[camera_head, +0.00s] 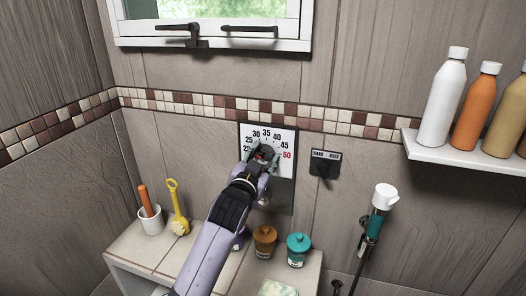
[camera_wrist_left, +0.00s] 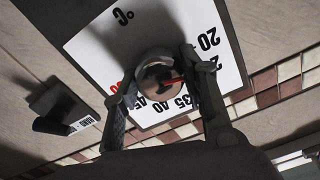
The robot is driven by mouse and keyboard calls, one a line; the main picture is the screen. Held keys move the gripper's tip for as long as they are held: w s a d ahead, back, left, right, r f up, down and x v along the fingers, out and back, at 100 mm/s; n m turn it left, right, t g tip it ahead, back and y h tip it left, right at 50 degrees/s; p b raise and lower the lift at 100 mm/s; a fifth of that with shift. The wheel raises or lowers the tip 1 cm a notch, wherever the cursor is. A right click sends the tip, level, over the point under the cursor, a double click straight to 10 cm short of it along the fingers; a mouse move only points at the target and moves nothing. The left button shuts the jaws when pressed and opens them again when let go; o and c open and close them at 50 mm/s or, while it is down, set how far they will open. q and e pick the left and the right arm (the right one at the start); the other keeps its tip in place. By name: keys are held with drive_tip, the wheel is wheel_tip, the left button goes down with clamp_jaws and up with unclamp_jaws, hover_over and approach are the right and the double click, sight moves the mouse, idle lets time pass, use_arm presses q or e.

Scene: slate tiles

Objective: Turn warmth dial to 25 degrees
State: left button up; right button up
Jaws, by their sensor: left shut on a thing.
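The warmth dial is a round knob (camera_wrist_left: 158,70) on a white scale plate (camera_head: 286,136) on the back wall. The scale runs from the twenties up to a red 50. My left gripper (camera_head: 262,156) is at the plate, its two fingers on opposite sides of the knob and shut on it. In the left wrist view the fingers (camera_wrist_left: 162,82) grip the knob, and its red pointer (camera_wrist_left: 174,81) points right, toward the low-number side near one finger. That finger hides the mark at the pointer's tip. My right gripper is out of view.
A dark switch (camera_head: 325,163) is on the wall right of the plate. Below are a brown jar (camera_head: 265,242), a teal jar (camera_head: 298,250), a white cup (camera_head: 150,220) and a yellow brush (camera_head: 177,207). A shelf of bottles (camera_head: 447,98) is at right.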

use_arm(q)
drive_tip(key=shift+m+p, duration=0.5)
drive_tip(key=shift+m, duration=0.9)
drive_tip(key=o, duration=1.2)
drive_tip(key=shift+s+a, duration=0.1)
drive_tip(key=shift+s, duration=0.1)
drive_tip(key=v, duration=1.1)
drive_tip(key=shift+s+a+r, duration=0.1)
drive_tip(key=shift+s, duration=0.2)
